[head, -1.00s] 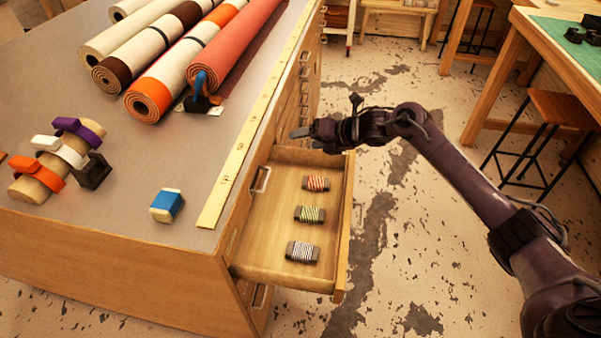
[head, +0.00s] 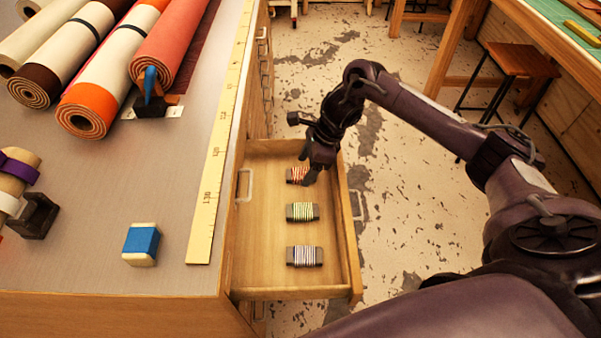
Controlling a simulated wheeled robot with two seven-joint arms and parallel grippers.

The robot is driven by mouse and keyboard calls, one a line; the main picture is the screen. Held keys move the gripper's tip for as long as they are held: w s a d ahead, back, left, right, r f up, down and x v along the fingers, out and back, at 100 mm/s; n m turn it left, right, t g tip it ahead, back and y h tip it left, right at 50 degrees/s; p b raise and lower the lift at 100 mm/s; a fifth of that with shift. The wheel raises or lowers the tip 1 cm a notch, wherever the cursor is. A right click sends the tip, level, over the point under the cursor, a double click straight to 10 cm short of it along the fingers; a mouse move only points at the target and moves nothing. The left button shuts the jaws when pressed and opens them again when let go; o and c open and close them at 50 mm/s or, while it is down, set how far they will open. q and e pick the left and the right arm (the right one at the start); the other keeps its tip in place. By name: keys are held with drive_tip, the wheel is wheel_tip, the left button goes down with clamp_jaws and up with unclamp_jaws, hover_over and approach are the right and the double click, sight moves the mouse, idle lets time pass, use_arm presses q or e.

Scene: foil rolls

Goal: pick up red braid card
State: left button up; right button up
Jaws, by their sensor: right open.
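The red braid card (head: 294,175) lies at the far end of the open drawer (head: 262,270), a grey card wound with red-striped braid. My right gripper (head: 308,180) points down over its right part and hides some of it. The gripper is open; I cannot tell whether its fingers touch the card. A green-striped card (head: 302,212) lies nearer in the drawer, and a purple-and-white striped card (head: 304,257) lies nearest. My left gripper is not in view.
The drawer's front panel (head: 350,235) stands to the right of the cards. On the cabinet top to the left are a yellow ruler (head: 212,190), a blue-wrapped block (head: 142,243) and several rolls, one of them red (head: 170,50). A stool (head: 520,65) stands at the right.

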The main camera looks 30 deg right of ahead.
drive_tip(key=shift+x, duration=0.95)
drive_tip(key=shift+a, duration=0.1)
drive_tip(key=shift+c, duration=0.2)
drive_tip(key=c, duration=1)
drive_tip(key=shift+w+r, duration=0.1)
drive_tip(key=shift+r, duration=0.1)
